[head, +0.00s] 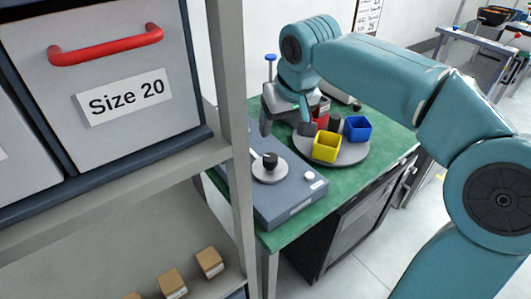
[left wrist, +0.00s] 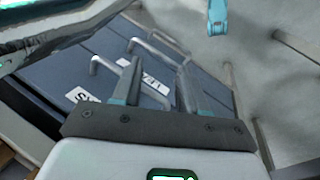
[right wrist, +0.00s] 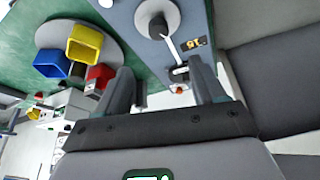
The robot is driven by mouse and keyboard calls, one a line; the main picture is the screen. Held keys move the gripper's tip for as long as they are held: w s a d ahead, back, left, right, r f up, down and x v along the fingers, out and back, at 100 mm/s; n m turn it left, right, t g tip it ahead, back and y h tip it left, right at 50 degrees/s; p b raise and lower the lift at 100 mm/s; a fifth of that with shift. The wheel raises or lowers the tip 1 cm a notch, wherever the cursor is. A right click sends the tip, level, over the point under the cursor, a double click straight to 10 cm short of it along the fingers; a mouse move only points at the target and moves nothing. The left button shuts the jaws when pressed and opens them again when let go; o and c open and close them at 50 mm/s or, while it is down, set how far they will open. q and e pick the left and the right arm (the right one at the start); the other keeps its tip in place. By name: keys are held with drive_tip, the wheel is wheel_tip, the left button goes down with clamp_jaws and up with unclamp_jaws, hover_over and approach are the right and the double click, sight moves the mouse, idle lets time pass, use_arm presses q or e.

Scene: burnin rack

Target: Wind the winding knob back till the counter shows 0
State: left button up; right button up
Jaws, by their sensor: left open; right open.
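A blue-grey box (head: 292,205) on the green table carries a black knob (head: 270,160) on a pale round disc, which looks like the winding knob. The knob also shows at the top of the right wrist view (right wrist: 158,24), with a white bar reaching from it. My right gripper (head: 285,126) is open and empty, above and behind the knob, apart from it. My left gripper (left wrist: 158,80) is open and empty, facing dark blue drawers.
A round grey tray (head: 347,158) with a yellow bin (head: 327,146), a blue bin (head: 357,128) and a red bin stands beside the box. A shelf post (head: 234,120) and a grey "Size 20" drawer (head: 100,85) stand at the left. Small cardboard boxes (head: 172,282) lie on the lower shelf.

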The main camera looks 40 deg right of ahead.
sight(271, 157)
drive_tip(key=b+x, duration=0.1)
drive_tip(key=x, duration=1.4)
drive_tip(key=shift+s+d, duration=0.1)
drive_tip(key=shift+s, duration=0.1)
drive_tip(key=shift+d+f, duration=0.1)
drive_tip(key=shift+f, duration=0.4)
drive_tip(key=shift+w, duration=0.1)
drive_tip(key=shift+w, duration=0.1)
drive_tip(key=c, duration=1)
